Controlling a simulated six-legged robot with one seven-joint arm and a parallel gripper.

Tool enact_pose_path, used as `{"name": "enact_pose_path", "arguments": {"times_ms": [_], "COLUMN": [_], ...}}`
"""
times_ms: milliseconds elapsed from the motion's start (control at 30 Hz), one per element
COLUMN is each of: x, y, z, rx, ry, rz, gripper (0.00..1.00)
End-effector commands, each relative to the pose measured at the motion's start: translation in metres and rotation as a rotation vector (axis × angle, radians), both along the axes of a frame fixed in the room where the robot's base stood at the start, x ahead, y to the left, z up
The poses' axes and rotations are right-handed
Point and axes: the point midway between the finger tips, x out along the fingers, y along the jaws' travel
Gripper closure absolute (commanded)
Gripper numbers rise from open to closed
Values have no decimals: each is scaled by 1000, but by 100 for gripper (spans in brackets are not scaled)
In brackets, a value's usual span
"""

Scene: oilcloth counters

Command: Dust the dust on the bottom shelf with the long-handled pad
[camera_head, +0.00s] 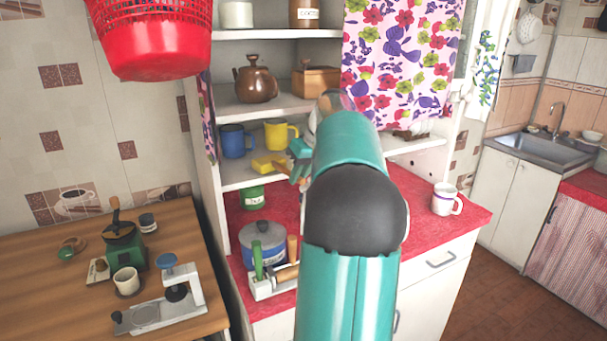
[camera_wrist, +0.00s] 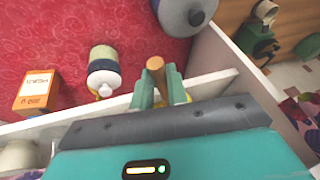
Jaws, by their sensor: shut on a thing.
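My gripper (camera_head: 298,160) is at the front of the low shelf (camera_head: 236,180) of the white cupboard, just above the red counter. It is shut on a wooden handle, whose round end (camera_wrist: 155,65) sticks out between the fingers in the wrist view. A yellow pad (camera_head: 266,162) shows to the left of the fingers in the head view, at the shelf near the mugs. Whether it touches the shelf board is unclear. I cannot make out the dust; my arm hides much of the shelf's right part.
A blue mug (camera_head: 232,142) and yellow mug (camera_head: 280,134) stand on that shelf. Below, a pot (camera_head: 263,238), a tool rack (camera_head: 268,285) and a white mug (camera_head: 447,199) are on the red counter. An orange box (camera_wrist: 37,92) and bottle (camera_wrist: 104,68) show in the wrist view.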

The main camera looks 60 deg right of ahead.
Motion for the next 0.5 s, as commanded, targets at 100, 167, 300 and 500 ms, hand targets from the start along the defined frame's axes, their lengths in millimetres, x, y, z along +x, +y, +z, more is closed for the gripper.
{"name": "enact_pose_path", "arguments": {"times_ms": [100,167,300,500], "x": [3,5,8,12], "y": [5,8,13,20], "z": [0,0,1,0], "rx": [2,1,0,2], "ry": [2,1,0,1], "rz": [3,3,2,4], "gripper": [100,100,100,100]}}
